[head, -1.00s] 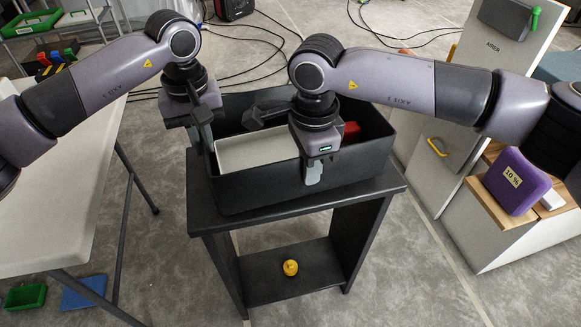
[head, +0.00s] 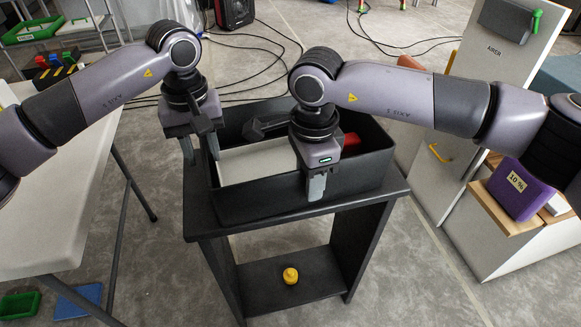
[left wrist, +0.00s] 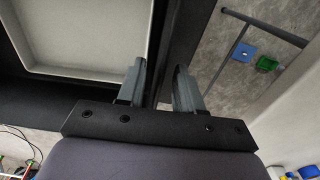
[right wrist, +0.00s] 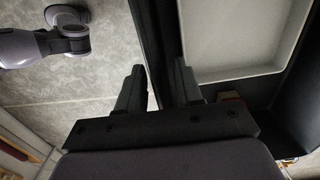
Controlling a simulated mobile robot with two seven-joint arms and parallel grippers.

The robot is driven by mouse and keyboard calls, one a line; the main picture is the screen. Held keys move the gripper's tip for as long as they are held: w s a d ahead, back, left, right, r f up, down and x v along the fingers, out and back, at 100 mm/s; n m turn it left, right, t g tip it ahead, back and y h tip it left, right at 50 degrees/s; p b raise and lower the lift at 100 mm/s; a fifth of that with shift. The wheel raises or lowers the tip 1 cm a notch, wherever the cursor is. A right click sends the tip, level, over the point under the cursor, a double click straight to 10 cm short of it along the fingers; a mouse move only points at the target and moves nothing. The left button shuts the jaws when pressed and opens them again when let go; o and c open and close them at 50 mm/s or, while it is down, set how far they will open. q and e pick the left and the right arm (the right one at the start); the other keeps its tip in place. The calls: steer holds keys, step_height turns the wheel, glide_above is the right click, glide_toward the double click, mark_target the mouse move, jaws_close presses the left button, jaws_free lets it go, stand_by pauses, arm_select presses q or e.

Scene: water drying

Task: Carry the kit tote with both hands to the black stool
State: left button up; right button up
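The black kit tote (head: 255,205) rests on top of the black stool (head: 199,222). In the tote lie a pale grey tray (head: 256,163), a black tool (head: 268,126) and a red item (head: 350,139). My left gripper (head: 200,157) is open at the tote's left wall. In the left wrist view its fingers (left wrist: 160,85) stand apart, with the wall's rim between them. My right gripper (head: 315,190) is open at the tote's front wall. In the right wrist view its fingers (right wrist: 157,85) are apart on both sides of the rim.
A yellow item (head: 290,275) sits on the stool's lower shelf. A pale table (head: 60,215) stands at the left. A cabinet with a purple item marked 10 % (head: 520,190) stands at the right. Cables (head: 270,65) lie on the floor behind the stool.

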steer(key=shift+r, duration=0.2)
step_height(320, 180, up, 12)
steer(key=shift+f, duration=0.2)
arm_select(q)
step_height(320, 180, up, 12)
steer(key=shift+f, duration=0.25)
stand_by(0.4)
